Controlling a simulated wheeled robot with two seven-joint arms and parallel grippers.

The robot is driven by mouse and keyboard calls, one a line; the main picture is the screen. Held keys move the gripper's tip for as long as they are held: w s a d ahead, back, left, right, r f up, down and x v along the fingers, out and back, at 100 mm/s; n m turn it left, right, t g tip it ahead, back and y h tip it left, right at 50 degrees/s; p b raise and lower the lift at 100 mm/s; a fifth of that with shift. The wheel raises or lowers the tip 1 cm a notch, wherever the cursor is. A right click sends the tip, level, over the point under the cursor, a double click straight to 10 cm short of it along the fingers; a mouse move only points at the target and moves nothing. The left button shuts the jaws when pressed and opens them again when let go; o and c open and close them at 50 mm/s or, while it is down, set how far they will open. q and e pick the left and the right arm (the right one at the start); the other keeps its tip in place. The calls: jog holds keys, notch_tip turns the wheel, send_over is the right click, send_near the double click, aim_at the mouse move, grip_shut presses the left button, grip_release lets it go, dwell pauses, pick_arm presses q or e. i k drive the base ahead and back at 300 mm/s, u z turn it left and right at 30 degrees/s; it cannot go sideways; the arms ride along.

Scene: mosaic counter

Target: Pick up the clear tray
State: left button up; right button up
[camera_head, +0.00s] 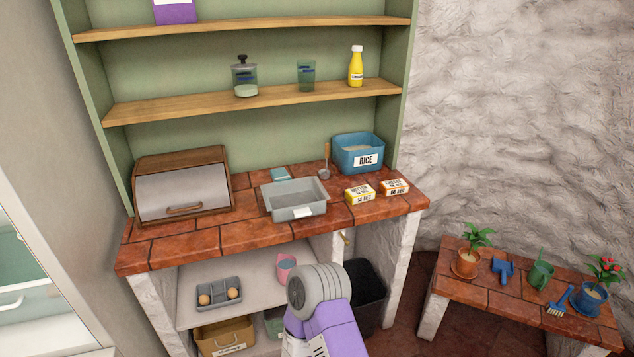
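The clear tray (318,208), a shallow see-through grey rectangular tray with a small white label on its front, sits upright on the red-tiled counter (225,240). It looks empty. Part of one of my arms, purple with a round grey joint, rises from the bottom middle of the view, in front of the lower shelf and apart from the tray. No gripper fingers show, so neither gripper can be seen, and nothing touches the tray.
A bread box (183,187) stands left of the tray. Two small cartons (360,195) (395,187), a scoop (325,165) and a blue rice bin (358,153) stand to the right. A small teal item (281,173) lies behind. The counter's front left is clear.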

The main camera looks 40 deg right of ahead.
aim_at(291, 199)
jog(key=u, duration=0.45)
jog(key=k, duration=1.4)
jog(key=z, duration=1.65)
jog(key=i, duration=1)
